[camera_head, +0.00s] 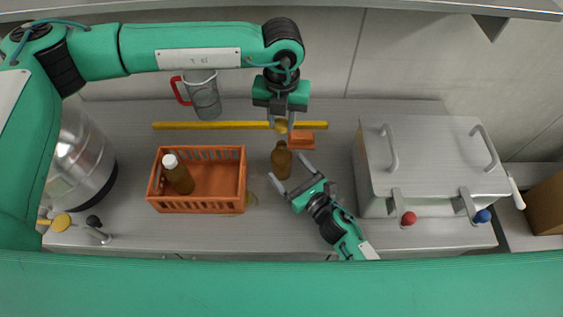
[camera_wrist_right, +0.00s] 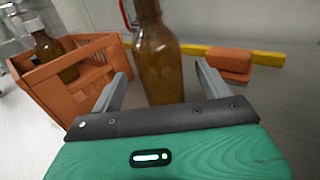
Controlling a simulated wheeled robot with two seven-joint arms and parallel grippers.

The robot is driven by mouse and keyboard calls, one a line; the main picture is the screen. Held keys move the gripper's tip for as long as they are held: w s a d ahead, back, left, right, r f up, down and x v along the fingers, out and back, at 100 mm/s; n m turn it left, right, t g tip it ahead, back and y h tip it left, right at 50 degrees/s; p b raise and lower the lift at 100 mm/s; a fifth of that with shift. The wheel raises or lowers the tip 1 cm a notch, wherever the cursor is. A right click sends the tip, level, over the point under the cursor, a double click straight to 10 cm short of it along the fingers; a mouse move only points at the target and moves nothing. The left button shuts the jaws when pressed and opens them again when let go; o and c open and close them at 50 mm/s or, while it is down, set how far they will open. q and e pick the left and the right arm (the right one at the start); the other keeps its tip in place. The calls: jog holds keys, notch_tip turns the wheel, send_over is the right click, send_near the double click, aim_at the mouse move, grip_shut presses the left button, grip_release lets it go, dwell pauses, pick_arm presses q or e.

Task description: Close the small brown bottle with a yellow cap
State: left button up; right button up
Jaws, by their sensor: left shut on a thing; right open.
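The small brown bottle (camera_head: 281,162) stands upright on the grey bench with no cap on its neck. It also shows in the right wrist view (camera_wrist_right: 160,62), where its top is cut off. My right gripper (camera_head: 291,174) is open, with its fingers on either side of the bottle's lower body; whether they touch it is unclear. My left gripper (camera_head: 281,121) points down from above and is shut on the yellow cap (camera_head: 281,127). In the head view the cap appears just beyond the bottle's neck, apart from it.
An orange crate (camera_head: 197,208) at left holds a brown bottle with a white cap (camera_head: 177,174). A yellow bar (camera_head: 200,126) and an orange block (camera_head: 301,140) lie behind the bottle. A jug with red handle (camera_head: 205,97) stands behind; a lidded metal box (camera_head: 435,160) is at right.

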aim_at(281, 144)
jog(key=shift+x, duration=1.8)
jog(key=c, duration=1.5)
pick_arm(q)
jog(key=shift+f, duration=2.5)
